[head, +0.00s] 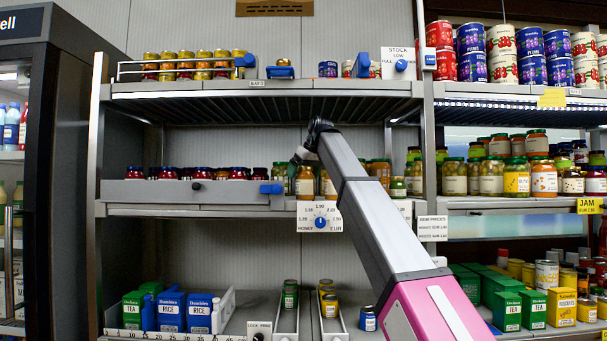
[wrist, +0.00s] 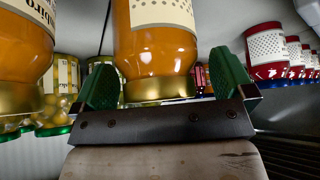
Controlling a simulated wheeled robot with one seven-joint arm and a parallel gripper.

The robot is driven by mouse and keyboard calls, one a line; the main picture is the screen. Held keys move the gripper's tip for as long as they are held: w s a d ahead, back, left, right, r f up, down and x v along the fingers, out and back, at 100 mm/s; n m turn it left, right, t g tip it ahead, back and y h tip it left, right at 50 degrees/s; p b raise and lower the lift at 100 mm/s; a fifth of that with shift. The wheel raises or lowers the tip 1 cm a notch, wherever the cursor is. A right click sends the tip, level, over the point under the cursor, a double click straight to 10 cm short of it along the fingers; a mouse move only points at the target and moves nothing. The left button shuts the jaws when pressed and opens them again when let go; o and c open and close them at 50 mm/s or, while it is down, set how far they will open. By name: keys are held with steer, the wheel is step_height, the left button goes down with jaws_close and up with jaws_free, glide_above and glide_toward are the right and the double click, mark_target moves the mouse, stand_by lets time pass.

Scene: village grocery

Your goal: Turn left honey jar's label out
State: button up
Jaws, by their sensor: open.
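The left honey jar (head: 305,182), amber with a gold lid, stands on the middle shelf behind the price card with a blue dial. In the wrist view, which looks upside down, the left honey jar (wrist: 158,50) sits between my gripper's green finger pads (wrist: 168,82), around its lid end. My gripper (head: 302,158) is open, and a gap shows beside the jar. A cream label part with a dotted pattern and fine print faces the wrist camera; the rest is cut off. The other honey jar (wrist: 25,45) stands beside it, with large lettering on its label.
Red-lidded jars (wrist: 270,50) stand on one side, also a row behind a grey shelf front (head: 160,192) in the head view. Green-lidded jars (wrist: 60,90) stand on the other side. The dial card (head: 320,217) hangs at the shelf edge below. The upper shelf (head: 265,88) is overhead.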

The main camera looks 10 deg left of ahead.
steer(key=v, duration=1)
steer(key=shift+r, duration=0.35)
steer(key=shift+s+d, duration=0.1)
steer(key=shift+s, duration=0.05)
